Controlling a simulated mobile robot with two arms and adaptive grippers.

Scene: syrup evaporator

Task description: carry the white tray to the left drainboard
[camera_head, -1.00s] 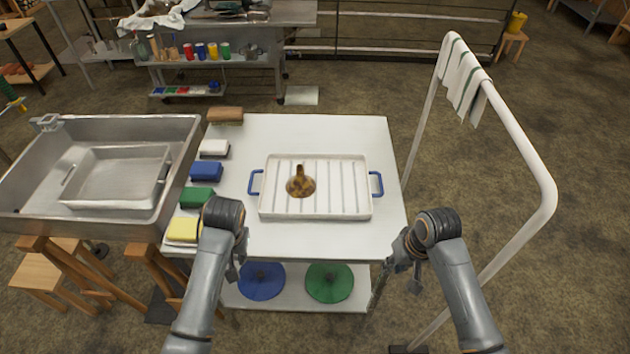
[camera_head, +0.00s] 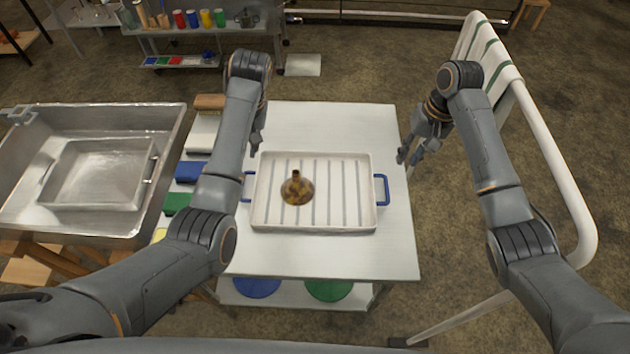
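The white tray (camera_head: 340,218) lies flat on the white table, with ribs along its floor and a blue handle at each end. A brown mottled, narrow-necked vessel (camera_head: 297,188) stands in its left part. My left gripper (camera_head: 254,148) is above the tray's left end, near the left handle, mostly hidden by my forearm; its opening cannot be told. My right gripper (camera_head: 408,158) is beyond the table's right edge, beside the right blue handle (camera_head: 382,190) and apart from it. Its fingers look spread and empty.
A metal sink (camera_head: 90,113) with an inner metal pan (camera_head: 95,172) stands left of the table (camera_head: 345,258). Colored blocks, including a blue one (camera_head: 190,172), line the table's left edge. A white rail (camera_head: 545,150) with striped cloth stands close to my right arm.

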